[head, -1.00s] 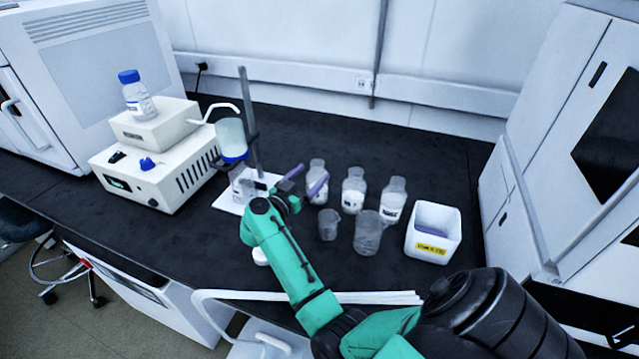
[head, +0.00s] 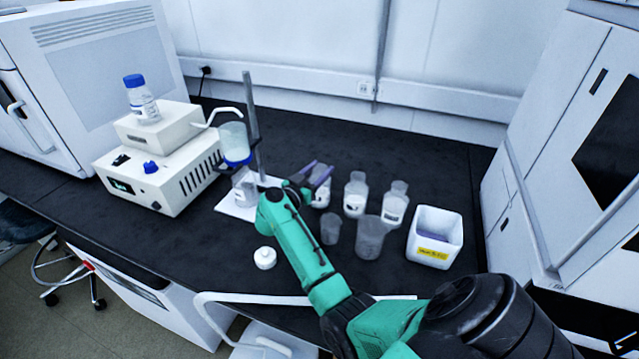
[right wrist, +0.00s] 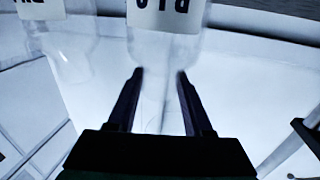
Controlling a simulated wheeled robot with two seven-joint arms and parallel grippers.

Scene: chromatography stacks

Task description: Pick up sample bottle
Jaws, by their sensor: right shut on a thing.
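The sample bottle (head: 321,198) is the leftmost of a row of clear labelled bottles on the black bench, and my right gripper (head: 315,171) partly covers it. My right gripper's purple fingers are shut on its upper part. In the right wrist view the bottle (right wrist: 165,45) sits between the two dark fingers (right wrist: 160,80), its label upside down. It looks upright, and I cannot tell whether it has left the bench. My left gripper is not in view.
Two more bottles, (head: 355,195) and (head: 395,205), stand to the right. A small beaker (head: 331,229) and a larger beaker (head: 370,239) stand in front, with a white box (head: 434,255) beside them. A ring stand (head: 252,110) is to the left. A white cap (head: 264,258) lies near the front edge.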

